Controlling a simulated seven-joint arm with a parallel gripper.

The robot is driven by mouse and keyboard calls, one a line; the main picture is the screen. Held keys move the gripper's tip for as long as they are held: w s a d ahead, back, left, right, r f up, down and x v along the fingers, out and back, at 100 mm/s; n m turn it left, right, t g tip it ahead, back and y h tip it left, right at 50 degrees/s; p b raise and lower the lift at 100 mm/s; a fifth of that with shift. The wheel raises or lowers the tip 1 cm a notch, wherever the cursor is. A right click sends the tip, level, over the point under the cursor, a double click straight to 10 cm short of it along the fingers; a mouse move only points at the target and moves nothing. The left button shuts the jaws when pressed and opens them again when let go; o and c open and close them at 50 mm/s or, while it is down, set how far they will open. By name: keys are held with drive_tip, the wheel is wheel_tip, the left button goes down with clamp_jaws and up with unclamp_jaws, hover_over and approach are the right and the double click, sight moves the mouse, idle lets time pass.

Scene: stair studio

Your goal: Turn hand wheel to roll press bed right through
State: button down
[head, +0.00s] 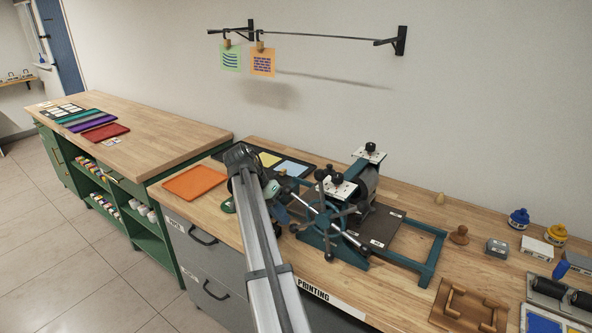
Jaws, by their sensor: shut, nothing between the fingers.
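The printing press stands on the wooden bench, with a teal frame (428,262) and a dark roller (367,186) between its side parts. Its hand wheel (325,222) is teal with bright spokes and black knobs and faces the bench front. The press bed (381,229) is a dark flat plate with small labels. It shows on the right of the roller; its left part is hidden behind the wheel and frame. My arm reaches up from the bottom. My gripper (281,211) is shut and empty, close to the wheel's left side; I cannot tell whether it touches.
An orange tray (194,182) and a dark tray with coloured sheets (291,168) lie left of the press. A wooden knob (459,235), ink jars (519,218) and a brown wooden jig (468,305) lie to the right. A line with hung prints (262,62) is on the wall.

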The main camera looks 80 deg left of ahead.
drive_tip(key=r+g+y, duration=0.2)
drive_tip(key=r, duration=0.1)
drive_tip(key=r+g+y, duration=0.2)
drive_tip(key=r, duration=0.2)
drive_tip(key=r+g+y, duration=0.2)
drive_tip(key=r, duration=0.2)
drive_tip(key=shift+w+d+r+m, duration=0.2)
drive_tip(key=shift+w+d+m, duration=0.1)
drive_tip(key=shift+d+m, duration=0.1)
drive_tip(key=w+d+r+g+y, duration=0.1)
drive_tip(key=w+d+r, duration=0.25)
drive_tip(key=r, duration=0.45)
drive_tip(key=w+d+r, duration=0.2)
drive_tip(key=d+r, duration=0.2)
drive_tip(key=r, duration=0.4)
drive_tip(key=w+d+f+m+g+y, duration=0.15)
drive_tip(key=w+d, duration=0.25)
drive_tip(key=w, duration=0.5)
drive_tip(key=w+d+f+m, duration=0.2)
drive_tip(key=w+d+f, duration=0.15)
drive_tip(key=w, duration=0.65)
drive_tip(key=n+g+y, duration=0.3)
drive_tip(key=n+g, duration=0.1)
drive_tip(key=g, duration=0.1)
approach(322, 171)
drive_tip(key=shift+m, duration=0.25)
drive_tip(key=x, duration=0.9)
drive_tip(key=shift+s+a, duration=0.1)
drive_tip(key=shift+s, duration=0.05)
